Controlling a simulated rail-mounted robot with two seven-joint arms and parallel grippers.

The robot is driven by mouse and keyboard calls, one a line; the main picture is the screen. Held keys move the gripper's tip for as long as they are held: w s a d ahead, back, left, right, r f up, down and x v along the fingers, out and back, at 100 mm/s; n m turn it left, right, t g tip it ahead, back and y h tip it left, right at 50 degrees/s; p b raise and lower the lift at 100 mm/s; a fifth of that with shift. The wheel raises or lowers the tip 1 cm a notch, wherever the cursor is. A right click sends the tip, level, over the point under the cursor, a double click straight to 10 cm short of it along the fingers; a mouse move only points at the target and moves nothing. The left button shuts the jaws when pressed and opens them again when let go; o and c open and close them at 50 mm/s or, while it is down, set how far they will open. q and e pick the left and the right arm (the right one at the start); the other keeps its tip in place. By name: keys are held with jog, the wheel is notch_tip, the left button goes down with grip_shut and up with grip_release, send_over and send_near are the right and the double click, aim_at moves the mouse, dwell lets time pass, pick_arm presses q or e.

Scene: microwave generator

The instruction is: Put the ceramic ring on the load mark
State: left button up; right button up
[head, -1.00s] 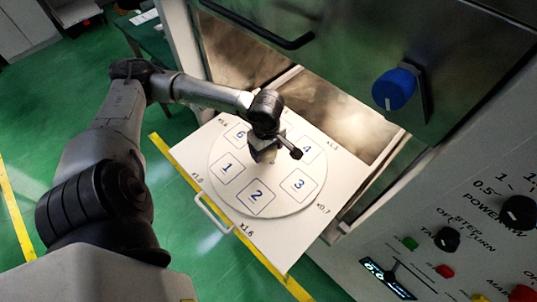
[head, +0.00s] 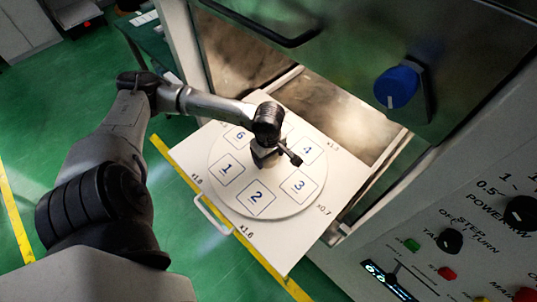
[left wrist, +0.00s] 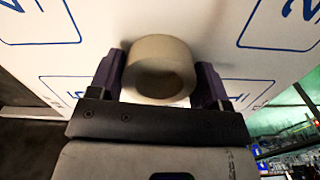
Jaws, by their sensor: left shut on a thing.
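My left gripper (head: 265,160) is over the middle of the white round plate (head: 255,206) on the pulled-out drawer. In the left wrist view, my left gripper (left wrist: 160,82) is shut on the cream ceramic ring (left wrist: 160,48), one finger on each side of its outer wall. The ring's hole shows. Whether the ring touches the plate I cannot tell. The plate carries blue outlined numbered squares, such as 1 (head: 227,168), 2 (head: 256,197), 3 (head: 299,185) and 4 (head: 307,149). Which is the load mark is unclear, and the plate's centre is hidden by my gripper. My right gripper is out of view.
A control panel (head: 450,235) stands at right. Green floor lies at left.

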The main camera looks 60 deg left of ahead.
pick_arm(q)
jog(key=o, duration=1)
jog(key=shift+f, duration=0.1)
jog(key=shift+r+p, duration=0.3)
jog(key=shift+r, duration=0.05)
notch_tip(320, 180, up, 10)
jog(key=shift+f+p, duration=0.15)
jog(key=shift+p, duration=0.35)
jog(key=shift+r, duration=0.95)
